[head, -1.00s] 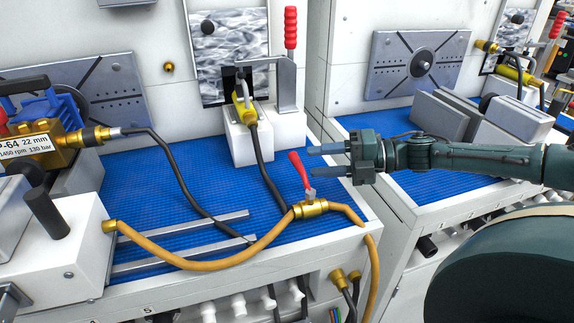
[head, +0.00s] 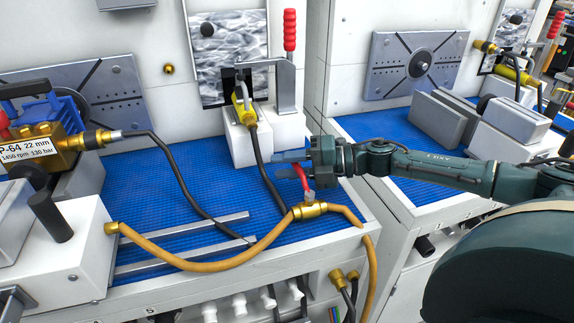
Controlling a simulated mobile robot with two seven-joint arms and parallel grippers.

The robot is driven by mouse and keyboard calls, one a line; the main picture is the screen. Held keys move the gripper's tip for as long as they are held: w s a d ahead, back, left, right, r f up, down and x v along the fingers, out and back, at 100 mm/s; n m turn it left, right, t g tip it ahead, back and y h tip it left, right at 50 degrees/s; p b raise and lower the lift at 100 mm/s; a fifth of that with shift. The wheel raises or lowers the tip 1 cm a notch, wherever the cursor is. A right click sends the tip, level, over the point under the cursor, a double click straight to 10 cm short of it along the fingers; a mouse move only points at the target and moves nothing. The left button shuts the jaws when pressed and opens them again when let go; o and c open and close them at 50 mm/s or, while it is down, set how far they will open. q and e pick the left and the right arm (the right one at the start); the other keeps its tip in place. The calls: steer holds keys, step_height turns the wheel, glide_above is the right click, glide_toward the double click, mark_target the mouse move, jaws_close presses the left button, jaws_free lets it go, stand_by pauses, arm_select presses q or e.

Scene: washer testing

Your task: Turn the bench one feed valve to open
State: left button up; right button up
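The feed valve is a brass body (head: 311,210) on the front right edge of the blue-matted bench, joined to a tan hose. Its red lever (head: 303,181) stands up from the body, tilted a little to the left. My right gripper (head: 288,163) reaches in from the right and is at the lever's upper end. The fingers point left and overlap the lever tip, hiding part of it. I cannot tell whether they touch or grip it. My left gripper is out of view.
The tan hose (head: 190,262) curves left to a white box (head: 66,240). Behind the gripper stand a white block (head: 240,143) with a yellow-ended black cable and a red-handled clamp (head: 290,32). A second bench (head: 415,192) lies to the right.

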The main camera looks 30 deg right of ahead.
jaws_close()
stand_by(0.4)
